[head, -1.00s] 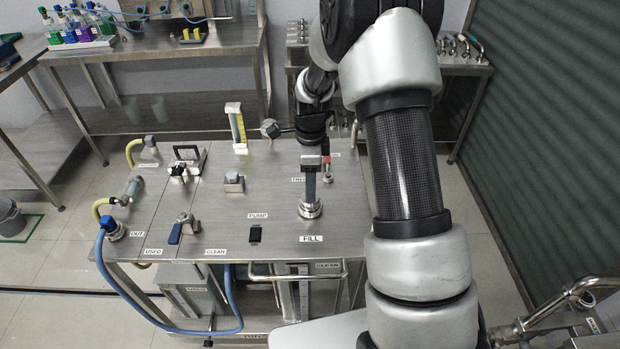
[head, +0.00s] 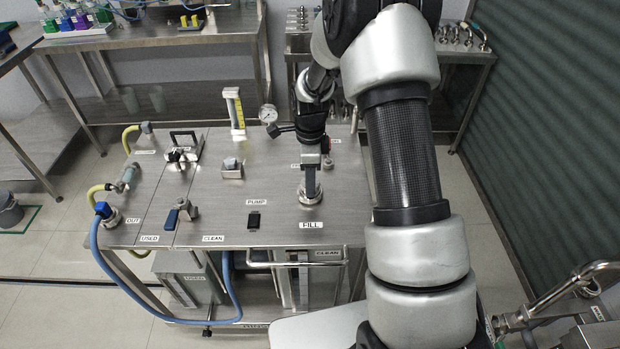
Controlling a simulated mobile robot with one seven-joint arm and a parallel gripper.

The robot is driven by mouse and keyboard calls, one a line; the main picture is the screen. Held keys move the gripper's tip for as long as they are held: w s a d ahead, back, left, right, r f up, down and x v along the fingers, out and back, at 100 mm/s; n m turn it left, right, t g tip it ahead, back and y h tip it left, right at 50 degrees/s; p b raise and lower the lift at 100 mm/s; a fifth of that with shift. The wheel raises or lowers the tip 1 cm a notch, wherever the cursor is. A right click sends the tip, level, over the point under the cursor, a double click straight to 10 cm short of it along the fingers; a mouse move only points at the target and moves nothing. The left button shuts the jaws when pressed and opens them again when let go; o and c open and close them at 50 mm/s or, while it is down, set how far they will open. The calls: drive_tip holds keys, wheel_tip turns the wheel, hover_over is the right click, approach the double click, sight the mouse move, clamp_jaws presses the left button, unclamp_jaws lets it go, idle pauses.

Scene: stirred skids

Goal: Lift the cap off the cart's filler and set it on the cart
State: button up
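The steel cart (head: 225,222) stands in front of me. Its filler (head: 311,200) is a round metal ring near the front right of the top, just above the FILL label (head: 311,225). My gripper (head: 311,192) points straight down over the filler, and its fingers overlap the ring. The cap cannot be made out apart from the filler and fingers; the gripper hides the middle. The fingers show edge-on as one dark bar, so I cannot tell whether they are open or touch the cap.
A black switch (head: 254,220) sits by the PUMP label, with bare cart top around it. A pressure gauge (head: 268,114), a yellow-marked sight column (head: 235,112), a handle with a blue grip (head: 171,218) and a blue hose (head: 97,235) stand further left. Benches line the back wall.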

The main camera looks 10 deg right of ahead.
drive_tip(key=shift+r, duration=0.2)
drive_tip(key=shift+r+p, duration=0.3)
drive_tip(key=shift+r, duration=0.1)
drive_tip(key=shift+r, duration=0.1)
idle(0.4)
drive_tip(key=shift+r+p, duration=1.8)
drive_tip(key=shift+r, duration=1.15)
